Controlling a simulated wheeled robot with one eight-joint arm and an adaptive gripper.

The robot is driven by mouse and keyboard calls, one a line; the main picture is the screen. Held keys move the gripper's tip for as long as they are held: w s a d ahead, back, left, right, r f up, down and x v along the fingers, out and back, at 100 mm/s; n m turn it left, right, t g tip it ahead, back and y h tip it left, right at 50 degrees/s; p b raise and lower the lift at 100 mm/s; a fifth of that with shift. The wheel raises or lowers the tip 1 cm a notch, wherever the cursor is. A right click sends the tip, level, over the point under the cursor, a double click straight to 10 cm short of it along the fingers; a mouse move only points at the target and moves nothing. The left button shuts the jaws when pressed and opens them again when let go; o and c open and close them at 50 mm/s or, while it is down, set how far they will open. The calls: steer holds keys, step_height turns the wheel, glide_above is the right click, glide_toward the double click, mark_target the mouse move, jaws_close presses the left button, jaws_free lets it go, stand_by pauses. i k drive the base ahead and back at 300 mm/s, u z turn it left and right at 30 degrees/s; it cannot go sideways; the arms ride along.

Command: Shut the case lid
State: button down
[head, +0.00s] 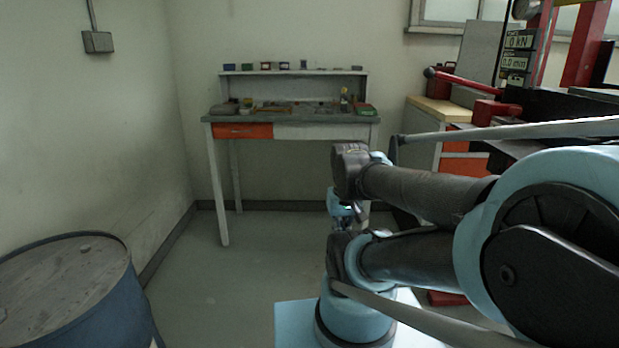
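I cannot make out a case with an open lid for certain. A small green and red box (364,109) lies at the right end of the workbench top; it is too small to tell whether it is a case or has a lid. A dark red container (438,81) stands on the cabinet at the right, partly behind red machine parts; its top is not clear. My arm fills the right foreground, well in front of the bench. Its far joints overlap the area below the bench's right end. No gripper fingers can be made out; they seem hidden behind my arm.
The workbench (290,115) has a red drawer (242,131) and a shelf with several small items. A blue barrel (75,290) stands at the lower left. A wood-topped cabinet (437,108) and a red-framed machine (585,45) are at the right. The floor (205,280) before the bench is clear.

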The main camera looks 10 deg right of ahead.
mark_target(476, 62)
steer(key=i, duration=2.45)
steer(key=z, duration=1)
